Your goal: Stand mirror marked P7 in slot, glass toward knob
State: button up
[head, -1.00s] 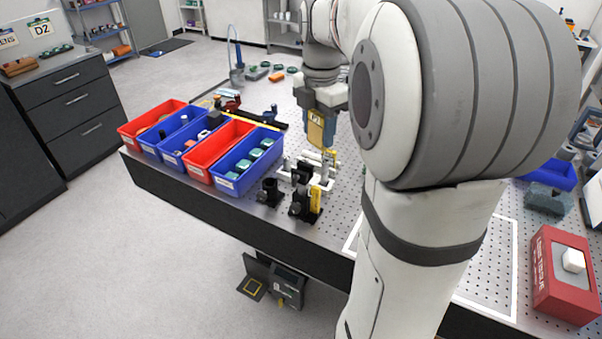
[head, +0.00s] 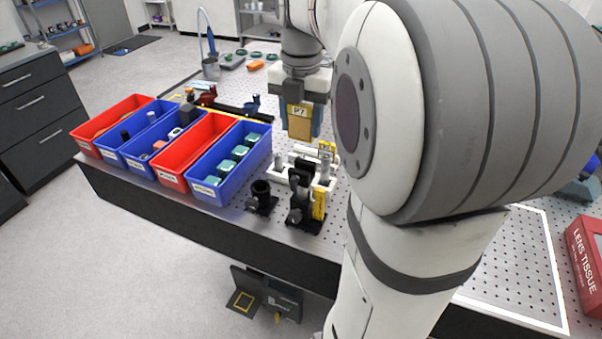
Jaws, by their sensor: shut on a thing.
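The mirror marked P7 (head: 299,125) hangs upright in my gripper (head: 300,98), with its label and a tan-brown face turned toward the camera. Blue shows at its side edges. My gripper is shut on its upper part. It is held above and behind a white fixture (head: 277,172) with upright posts, on the perforated table. Black mounts (head: 304,208) with a yellow tag (head: 319,203) stand in front of the fixture. I cannot clearly make out the slot or the knob among these parts.
Red and blue bins (head: 231,170) stand left of the fixture, some holding teal pieces. A red lens tissue box (head: 586,262) is at the right. A dark bar (head: 240,112) lies behind the bins. My arm hides much of the table's middle.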

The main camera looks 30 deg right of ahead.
notch_tip(320, 180, down, 10)
jog(key=shift+s+d+r, duration=0.1)
jog(key=shift+r, duration=0.15)
jog(key=shift+f, duration=0.1)
jog(key=o, duration=1)
